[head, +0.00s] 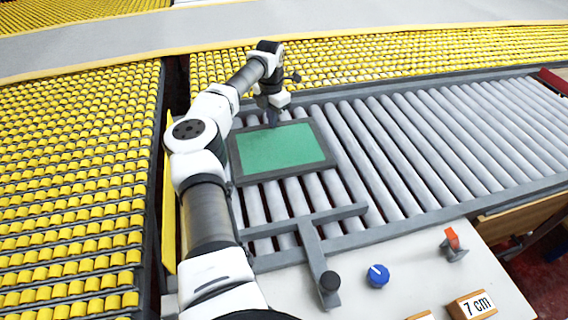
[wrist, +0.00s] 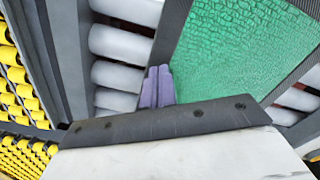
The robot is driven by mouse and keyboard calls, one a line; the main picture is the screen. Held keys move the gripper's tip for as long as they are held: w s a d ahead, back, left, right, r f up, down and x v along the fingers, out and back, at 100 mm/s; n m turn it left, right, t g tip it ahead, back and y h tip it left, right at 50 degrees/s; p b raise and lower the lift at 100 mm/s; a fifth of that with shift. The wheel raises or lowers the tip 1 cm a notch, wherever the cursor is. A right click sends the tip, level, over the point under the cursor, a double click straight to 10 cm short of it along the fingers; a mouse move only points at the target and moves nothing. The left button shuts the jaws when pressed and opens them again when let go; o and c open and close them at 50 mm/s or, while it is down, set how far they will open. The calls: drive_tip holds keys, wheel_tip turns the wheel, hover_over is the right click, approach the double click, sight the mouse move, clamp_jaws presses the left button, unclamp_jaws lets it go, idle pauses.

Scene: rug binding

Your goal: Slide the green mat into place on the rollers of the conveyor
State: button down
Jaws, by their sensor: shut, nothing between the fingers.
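The green mat (head: 279,149) is a flat rectangle with a dark grey border, lying on the grey rollers (head: 400,150) at the left end of the conveyor. It also shows in the wrist view (wrist: 235,45), at the upper right. My gripper (head: 272,122) is above the mat's far edge in the head view. In the wrist view its purple fingers (wrist: 157,86) are together, with nothing between them, beside the mat's dark border. I cannot tell whether they touch the border. A grey T-shaped bar (head: 309,232) with a black knob lies across the rollers in front of the mat.
A pale panel at the front holds a blue knob (head: 377,275), an orange switch (head: 453,243) and a "7 cm" block (head: 476,304). Yellow roller beds (head: 75,190) lie to the left and behind. The rollers right of the mat are bare.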

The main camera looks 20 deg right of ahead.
drive_tip(key=shift+w+d, duration=0.1)
drive_tip(key=shift+w, duration=1.85)
drive_tip(key=shift+w+r+p, duration=0.1)
drive_tip(key=shift+p, duration=0.3)
drive_tip(key=shift+w, duration=0.1)
drive_tip(key=shift+w+f+p, duration=0.2)
drive_tip(key=shift+w+p, duration=0.1)
drive_tip(key=shift+r, duration=0.1)
